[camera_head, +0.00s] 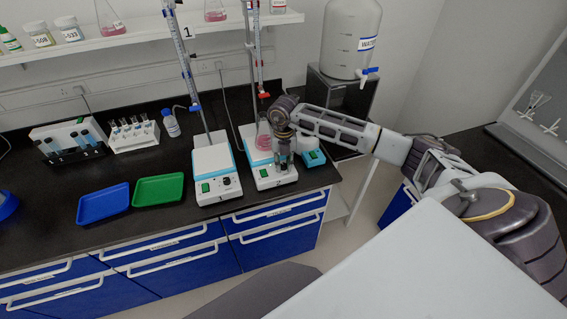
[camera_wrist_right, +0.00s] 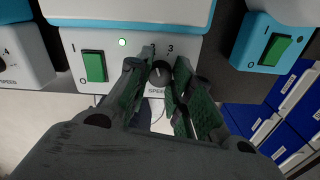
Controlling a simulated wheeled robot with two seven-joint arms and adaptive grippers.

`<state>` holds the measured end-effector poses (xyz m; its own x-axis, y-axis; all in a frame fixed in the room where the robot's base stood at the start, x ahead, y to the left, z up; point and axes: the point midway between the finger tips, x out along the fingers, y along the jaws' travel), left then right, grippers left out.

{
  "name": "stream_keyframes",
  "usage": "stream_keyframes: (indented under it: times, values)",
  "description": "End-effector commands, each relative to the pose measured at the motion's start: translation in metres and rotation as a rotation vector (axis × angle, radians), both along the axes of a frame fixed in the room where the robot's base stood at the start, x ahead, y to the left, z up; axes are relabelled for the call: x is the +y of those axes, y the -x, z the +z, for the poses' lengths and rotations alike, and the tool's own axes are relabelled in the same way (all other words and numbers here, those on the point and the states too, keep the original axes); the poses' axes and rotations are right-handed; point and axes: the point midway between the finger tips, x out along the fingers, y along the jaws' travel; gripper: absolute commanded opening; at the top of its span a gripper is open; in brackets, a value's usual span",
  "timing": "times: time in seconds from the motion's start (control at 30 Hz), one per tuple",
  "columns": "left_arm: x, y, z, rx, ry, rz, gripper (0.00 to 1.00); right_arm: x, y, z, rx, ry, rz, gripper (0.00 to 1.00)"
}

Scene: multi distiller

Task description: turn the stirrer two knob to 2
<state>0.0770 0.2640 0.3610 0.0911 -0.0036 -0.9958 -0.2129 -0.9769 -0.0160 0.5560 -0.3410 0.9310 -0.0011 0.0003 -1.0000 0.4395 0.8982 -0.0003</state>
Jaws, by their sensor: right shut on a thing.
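Stirrer two (camera_head: 276,182), a white and light-blue unit, stands at the right end of the black bench. Its front panel (camera_wrist_right: 199,48) fills the upper middle of the wrist view, with a green switch (camera_wrist_right: 95,66) and a lit green light (camera_wrist_right: 122,42). The dark speed knob (camera_wrist_right: 160,73) has a "3" printed above right. My right gripper (camera_head: 284,160) reaches down to the panel front. In the wrist view, my right gripper (camera_wrist_right: 160,82) is shut on the knob, fingers on both sides. The knob's pointer setting is hard to read. My left gripper is out of view.
Another stirrer (camera_head: 213,173) stands close on the left, and a small blue-white switch box (camera_head: 313,158) on the right. A flask (camera_head: 263,138) sits on stirrer two near a stand. Blue (camera_head: 104,204) and green (camera_head: 158,190) trays lie farther left.

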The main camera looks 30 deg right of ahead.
Motion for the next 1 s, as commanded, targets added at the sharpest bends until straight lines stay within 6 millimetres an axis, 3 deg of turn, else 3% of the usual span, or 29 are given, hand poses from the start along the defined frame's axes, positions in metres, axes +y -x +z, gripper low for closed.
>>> stream_keyframes:
  times: [0.07,0.1,0.2,0.67,1.0]
  values:
    - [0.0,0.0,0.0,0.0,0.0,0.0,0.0,-0.001,-0.001,0.002,-0.004,0.001,-0.001,0.0]
    - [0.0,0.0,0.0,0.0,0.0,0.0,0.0,-0.001,-0.001,0.002,-0.004,0.0,-0.001,0.23]
    - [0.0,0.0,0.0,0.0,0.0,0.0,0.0,-0.001,-0.001,0.002,-0.004,0.001,0.0,0.33]
    - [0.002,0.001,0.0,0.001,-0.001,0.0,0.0,0.0,-0.001,0.006,-0.002,0.0,0.0,0.33]
    - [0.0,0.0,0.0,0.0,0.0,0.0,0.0,-0.001,-0.001,0.041,-0.004,0.001,0.001,0.33]
